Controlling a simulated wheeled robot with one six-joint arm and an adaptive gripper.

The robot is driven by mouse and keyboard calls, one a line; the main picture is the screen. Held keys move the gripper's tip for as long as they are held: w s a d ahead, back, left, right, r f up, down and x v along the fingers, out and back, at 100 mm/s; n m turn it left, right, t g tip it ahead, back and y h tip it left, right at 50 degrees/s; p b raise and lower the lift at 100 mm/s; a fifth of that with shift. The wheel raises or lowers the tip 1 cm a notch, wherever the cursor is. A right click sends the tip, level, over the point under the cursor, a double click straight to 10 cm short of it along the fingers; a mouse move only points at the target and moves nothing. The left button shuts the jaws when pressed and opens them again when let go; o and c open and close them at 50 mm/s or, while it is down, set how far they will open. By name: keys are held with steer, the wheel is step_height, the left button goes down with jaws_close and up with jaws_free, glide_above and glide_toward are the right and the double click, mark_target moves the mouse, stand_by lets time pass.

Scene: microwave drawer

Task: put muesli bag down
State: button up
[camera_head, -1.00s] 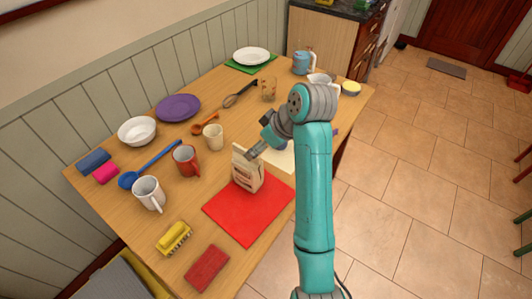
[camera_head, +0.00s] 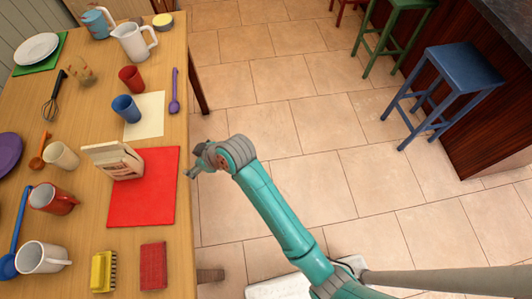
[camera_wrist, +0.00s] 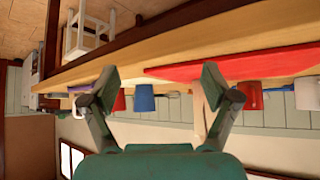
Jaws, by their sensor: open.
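The muesli bag (camera_head: 116,162), a beige paper bag with a printed front, stands upright at the left edge of the red mat (camera_head: 150,200) on the wooden table. It appears to stand partly on the mat's upper left corner. My gripper (camera_head: 192,173) is apart from the bag, to its right, just off the table's right edge. In the wrist view my gripper (camera_wrist: 159,80) is open with nothing between its fingers. The table and the mat (camera_wrist: 240,68) appear upside down there. The bag is mostly hidden behind a finger in that view.
A blue cup (camera_head: 126,108), red cup (camera_head: 131,78) and purple spoon (camera_head: 175,92) lie beyond the mat. Floor right of the table is clear up to the stools (camera_head: 450,80).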

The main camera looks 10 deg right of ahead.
steer(key=s+d+f+m+t+h, duration=0.2)
steer(key=s+d+f+m+t, duration=0.1)
steer(key=s+d, duration=0.6)
steer(key=s+d+f+m+t+h, duration=0.1)
steer(key=s+d+f+m+t, duration=0.15)
steer(key=s+d, duration=0.7)
steer(key=s+d+r+m+t+h, duration=0.2)
steer(key=s+d+r, duration=0.3)
steer(key=s+r, duration=0.2)
steer(key=s+d+r+m+t+h, duration=0.1)
steer(key=s+d+r+m+t, duration=0.1)
steer(key=s+d+r, duration=0.4)
steer(key=s+r+m, duration=0.1)
steer(key=s+r, duration=0.1)
steer(key=s, duration=0.3)
steer(key=shift+s+r+h, duration=0.2)
steer(key=shift+r+h, duration=0.05)
steer(key=shift+h, duration=0.15)
